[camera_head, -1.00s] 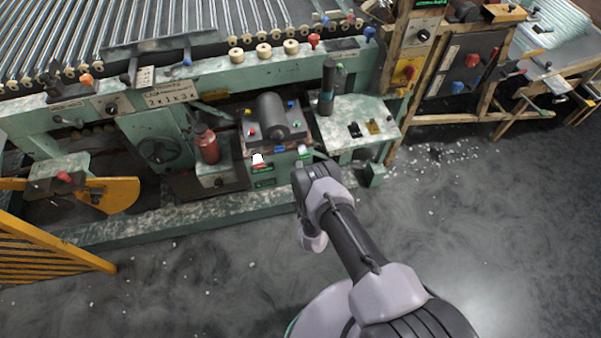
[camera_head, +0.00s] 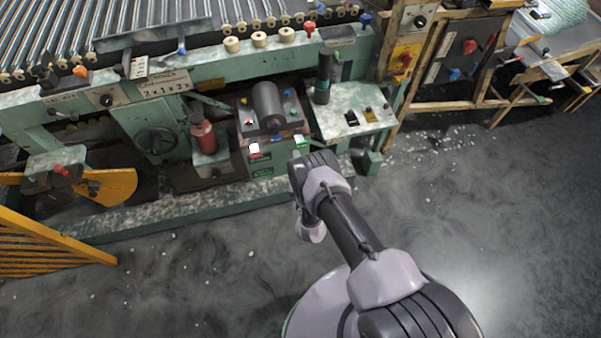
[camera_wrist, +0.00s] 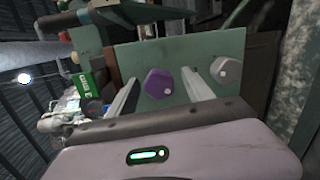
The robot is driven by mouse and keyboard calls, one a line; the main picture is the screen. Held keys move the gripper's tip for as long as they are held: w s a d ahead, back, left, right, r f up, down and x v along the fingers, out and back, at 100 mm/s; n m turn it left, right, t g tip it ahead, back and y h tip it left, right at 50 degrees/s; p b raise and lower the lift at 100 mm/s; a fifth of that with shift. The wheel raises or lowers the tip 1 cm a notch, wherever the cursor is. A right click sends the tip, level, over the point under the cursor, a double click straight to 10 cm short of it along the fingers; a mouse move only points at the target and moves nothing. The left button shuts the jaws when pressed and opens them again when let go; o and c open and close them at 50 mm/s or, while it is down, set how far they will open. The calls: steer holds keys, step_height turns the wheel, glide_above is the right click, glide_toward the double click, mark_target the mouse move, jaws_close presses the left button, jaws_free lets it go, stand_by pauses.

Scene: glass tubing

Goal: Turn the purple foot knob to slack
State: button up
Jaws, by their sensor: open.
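The purple foot knob (camera_wrist: 158,83) is a faceted knob on a green panel (camera_wrist: 190,52) in the wrist view. My gripper (camera_wrist: 160,76) is open, with one pale finger on each side of the purple knob. The fingers point toward the panel; I cannot tell whether they touch the knob. A grey faceted knob (camera_wrist: 226,71) sits to the right, just beyond the right finger. In the head view my wrist is low in front of the green machine (camera_head: 200,85), and the fingers and purple knob are hidden.
A green-labelled box (camera_wrist: 88,86) and pale pipe-like parts lie left of the panel. A mottled green post (camera_wrist: 300,75) stands at the right. In the head view, a red bottle (camera_head: 203,137) and handwheel (camera_head: 156,141) are left of my arm. Open floor lies right.

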steer(key=p+v, duration=0.4)
steer(key=v, duration=1.2)
steer(key=shift+s, duration=0.45)
